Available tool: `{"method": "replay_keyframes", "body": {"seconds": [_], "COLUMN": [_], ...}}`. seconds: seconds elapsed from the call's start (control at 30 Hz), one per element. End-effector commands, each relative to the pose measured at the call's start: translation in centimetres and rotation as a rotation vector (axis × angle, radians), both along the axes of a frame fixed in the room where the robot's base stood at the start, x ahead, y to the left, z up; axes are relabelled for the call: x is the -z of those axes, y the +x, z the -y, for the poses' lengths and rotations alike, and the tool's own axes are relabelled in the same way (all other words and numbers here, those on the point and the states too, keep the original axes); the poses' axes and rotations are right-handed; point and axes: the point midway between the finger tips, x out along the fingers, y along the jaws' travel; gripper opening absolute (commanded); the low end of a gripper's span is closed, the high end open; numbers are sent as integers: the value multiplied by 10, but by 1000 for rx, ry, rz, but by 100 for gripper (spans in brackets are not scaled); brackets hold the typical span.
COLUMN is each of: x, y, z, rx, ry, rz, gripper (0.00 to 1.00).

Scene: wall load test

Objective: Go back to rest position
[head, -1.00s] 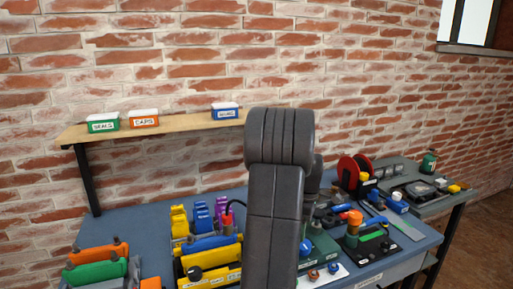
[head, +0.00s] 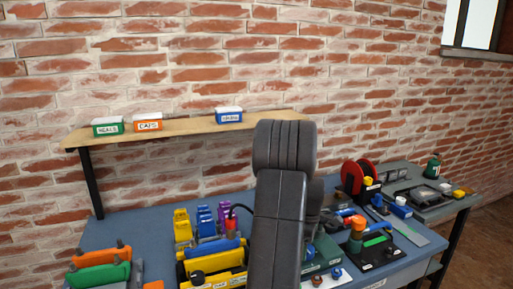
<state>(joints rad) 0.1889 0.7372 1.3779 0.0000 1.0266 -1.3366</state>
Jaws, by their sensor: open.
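My arm rises in front of the bench in the head view and covers part of its middle. The gripper at its end does not show; it is hidden behind the arm or out of the picture. The blue workbench (head: 128,231) stands against the brick wall. A yellow fixture (head: 212,279) with a blue bar (head: 217,246) on it sits just left of my arm. Nothing held can be seen.
A wooden shelf (head: 185,134) above the bench bears a green-labelled bin (head: 108,127), an orange one (head: 147,122) and a blue one (head: 229,116). A red reel (head: 360,176) and several devices crowd the bench's right. Orange and green handles (head: 98,258) stand at left.

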Motion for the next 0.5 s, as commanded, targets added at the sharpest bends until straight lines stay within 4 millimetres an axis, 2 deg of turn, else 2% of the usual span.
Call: {"method": "replay_keyframes", "body": {"seconds": [0.17,0.5], "x": [-26,-94], "y": [1,1], "z": [0,0], "rx": [-1,-2], "ry": [-1,-1], "rz": [5,5], "gripper": [73,73]}}
